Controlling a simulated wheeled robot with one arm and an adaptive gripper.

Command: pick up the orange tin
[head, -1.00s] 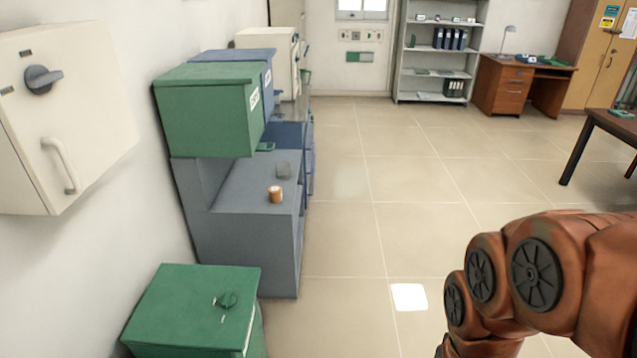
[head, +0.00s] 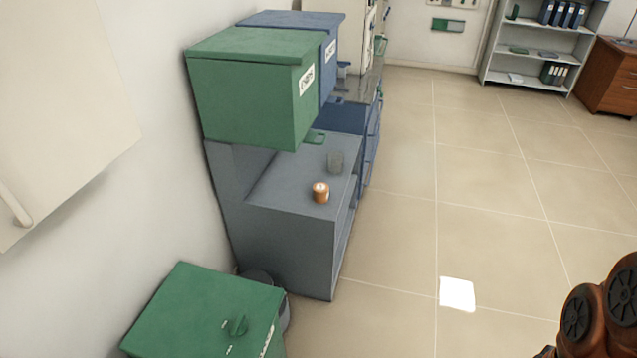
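The orange tin (head: 320,193) stands upright on the grey bench (head: 283,225), near its front end, in the head view. It is small and round with a pale lid and a light mark on its side. My arm shows only at the lower right edge, well apart from the tin. My gripper is outside the view.
A green box (head: 255,90) and a blue box sit above the bench's left side. A green cabinet (head: 205,310) stands in front, with a dark round bin (head: 262,283) beside it. A white wall cabinet (head: 60,110) is at left.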

